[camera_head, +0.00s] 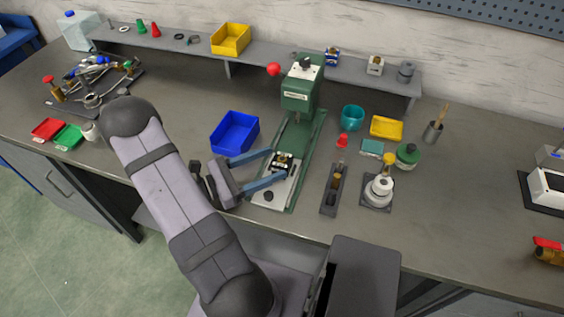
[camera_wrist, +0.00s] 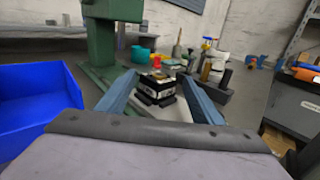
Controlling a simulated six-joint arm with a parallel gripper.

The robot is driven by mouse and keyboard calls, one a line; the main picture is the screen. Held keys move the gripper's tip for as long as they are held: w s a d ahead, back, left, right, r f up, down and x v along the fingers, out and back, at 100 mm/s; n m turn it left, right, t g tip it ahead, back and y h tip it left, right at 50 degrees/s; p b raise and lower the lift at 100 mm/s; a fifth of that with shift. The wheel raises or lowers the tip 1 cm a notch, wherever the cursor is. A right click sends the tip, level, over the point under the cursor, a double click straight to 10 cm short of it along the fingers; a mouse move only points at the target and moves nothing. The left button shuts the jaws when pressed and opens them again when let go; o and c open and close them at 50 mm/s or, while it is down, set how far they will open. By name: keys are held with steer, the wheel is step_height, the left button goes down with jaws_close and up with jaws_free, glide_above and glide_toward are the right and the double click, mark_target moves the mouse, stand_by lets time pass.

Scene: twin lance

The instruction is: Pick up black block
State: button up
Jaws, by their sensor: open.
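The black block (camera_wrist: 154,89) sits on the light base plate of the green press, with some brass or gold showing on its top. In the head view the block (camera_head: 283,160) is below the press head, between the finger ends. My gripper (camera_head: 271,169) is open, its two blue fingers reaching toward the block from the left, one on each side. In the wrist view my gripper (camera_wrist: 162,88) also has its fingers apart, with the block between their far ends. I cannot tell whether either finger touches the block.
The green press (camera_head: 302,90) stands behind the block. A blue bin (camera_head: 234,133) is close on the left. A dark narrow holder (camera_head: 331,196) and a small burner-like item (camera_head: 379,190) on a plate stand to the right. A shelf with small parts runs along the back.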

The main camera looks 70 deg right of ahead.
mark_target(282, 159)
steer(key=shift+p+x, duration=0.7)
steer(key=shift+x, duration=1.55)
steer(key=c, duration=0.9)
steer(key=shift+c, duration=0.3)
steer(key=shift+r, duration=0.15)
steer(key=shift+r, duration=4.85)
